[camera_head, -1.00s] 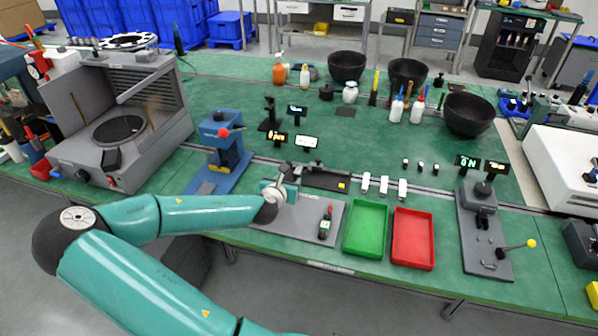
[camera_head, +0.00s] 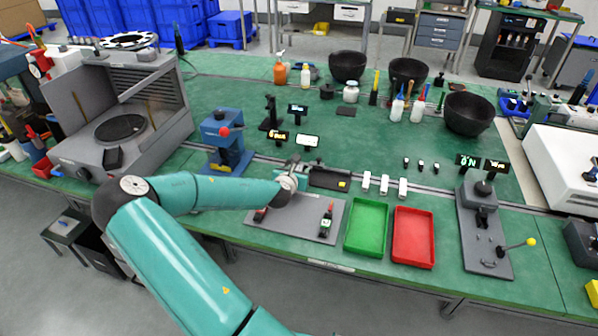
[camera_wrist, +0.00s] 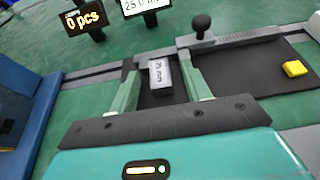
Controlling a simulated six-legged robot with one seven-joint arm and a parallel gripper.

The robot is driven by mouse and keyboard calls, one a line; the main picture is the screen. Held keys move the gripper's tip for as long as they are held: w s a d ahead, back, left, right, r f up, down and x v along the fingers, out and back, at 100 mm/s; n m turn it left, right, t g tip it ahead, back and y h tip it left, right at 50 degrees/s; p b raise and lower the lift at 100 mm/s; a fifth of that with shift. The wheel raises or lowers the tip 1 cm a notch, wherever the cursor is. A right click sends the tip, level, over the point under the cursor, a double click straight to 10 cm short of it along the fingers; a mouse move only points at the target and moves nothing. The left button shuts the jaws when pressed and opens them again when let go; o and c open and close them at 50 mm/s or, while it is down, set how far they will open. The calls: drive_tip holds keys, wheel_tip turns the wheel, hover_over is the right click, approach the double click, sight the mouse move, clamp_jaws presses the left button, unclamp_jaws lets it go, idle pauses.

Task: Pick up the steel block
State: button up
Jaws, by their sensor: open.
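The steel block (camera_wrist: 160,76) is a small silver-grey block with dark markings on its face, resting on a dark surface in the wrist view. My gripper (camera_wrist: 163,64) is open, with one teal finger to the left of the block and one to the right. A gap shows on both sides, wider on the left; I cannot tell how far the fingertips reach down beside it.
A dark plate with a yellow piece (camera_wrist: 295,68) lies to the right. A blue press (camera_head: 225,145) stands left of my gripper. Green (camera_head: 348,235) and red (camera_head: 413,266) trays lie to the right. A display reading "0 pcs" (camera_wrist: 84,19) stands behind.

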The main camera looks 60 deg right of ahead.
clamp_jaws()
drive_tip(key=shift+r, duration=0.15)
